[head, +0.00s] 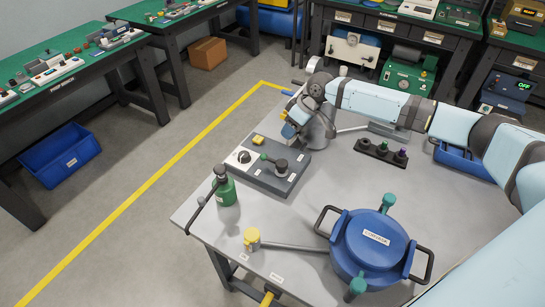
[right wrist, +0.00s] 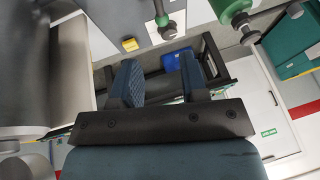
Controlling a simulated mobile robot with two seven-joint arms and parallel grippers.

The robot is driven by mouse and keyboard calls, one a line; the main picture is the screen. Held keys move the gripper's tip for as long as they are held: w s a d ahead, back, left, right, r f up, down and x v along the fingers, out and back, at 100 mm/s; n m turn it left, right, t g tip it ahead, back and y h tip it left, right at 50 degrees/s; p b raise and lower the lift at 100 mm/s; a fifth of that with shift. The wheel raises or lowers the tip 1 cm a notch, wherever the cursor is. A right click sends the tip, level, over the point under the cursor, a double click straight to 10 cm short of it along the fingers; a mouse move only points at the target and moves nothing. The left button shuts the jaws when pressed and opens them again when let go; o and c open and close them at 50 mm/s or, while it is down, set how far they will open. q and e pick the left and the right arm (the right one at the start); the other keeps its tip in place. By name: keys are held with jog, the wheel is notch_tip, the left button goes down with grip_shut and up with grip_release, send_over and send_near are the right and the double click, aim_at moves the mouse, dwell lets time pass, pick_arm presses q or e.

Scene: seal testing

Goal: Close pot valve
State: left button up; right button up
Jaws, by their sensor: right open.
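The blue pot (head: 352,245) with a labelled lid sits at the front right of the grey table in the head view, with black side handles and teal clamp knobs (head: 388,201). A pipe (head: 290,246) runs left from it to a yellow-capped fitting (head: 252,238), which looks like the pot valve; its setting is unclear. My right gripper (head: 290,117) is beyond the dark control box, far from the pot and fitting. In the right wrist view, its two blue fingers (right wrist: 160,82) are apart with nothing between them. My left gripper is not in view.
The dark control box (head: 250,182) carries a dial, a yellow block (head: 258,139) and a green-ended lever. A green bottle (head: 225,190) stands at the table's left edge. A black rack (head: 381,153) with small knobs lies behind the pot. The table's middle is clear.

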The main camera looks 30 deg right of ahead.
jog(key=p+x, duration=0.1)
jog(key=x, duration=1.2)
jog(key=shift+w+f, duration=0.1)
jog(key=shift+f, duration=0.15)
jog(key=shift+r, duration=0.1)
grip_shut()
